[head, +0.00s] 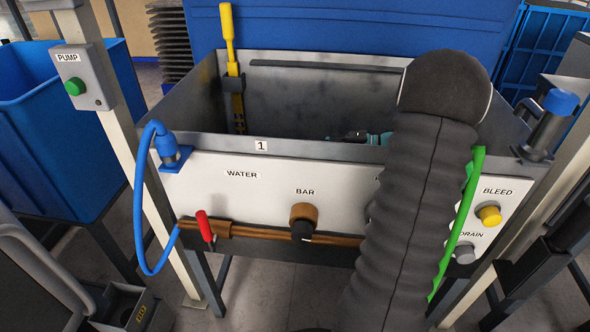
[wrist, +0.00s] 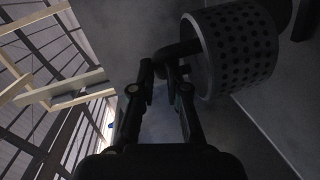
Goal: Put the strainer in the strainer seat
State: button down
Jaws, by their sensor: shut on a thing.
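The strainer (wrist: 235,52) is a dark grey perforated cylinder with a curved handle, at the upper right of the wrist view. My gripper (wrist: 167,72) is shut on the strainer's handle, with its two fingers close together at the handle's lower end. In the head view only a small part of my gripper (head: 352,135) shows, just above the tank's front wall. The strainer cannot be made out in the head view. A dark round part (wrist: 304,20) lies behind the strainer at the right edge of the wrist view; I cannot tell if it is the strainer seat.
The grey metal tank (head: 190,98) has raised walls around my gripper. A yellow-handled gauge (head: 229,50) stands at its back left. Its white front panel (head: 240,190) carries knobs, a red-handled valve (head: 205,226) and a blue hose (head: 140,205).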

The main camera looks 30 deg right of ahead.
jog(key=w+a+f, duration=0.3)
jog(key=w+a, duration=0.1)
jog(key=shift+w+f, duration=0.25)
jog(key=shift+f, duration=0.1)
jog(key=shift+w+a+f, duration=0.1)
jog(key=shift+f, duration=1.9)
jog(key=shift+f, duration=0.15)
jog(key=c, duration=1.2)
grip_release()
jog(key=shift+v, duration=3.75)
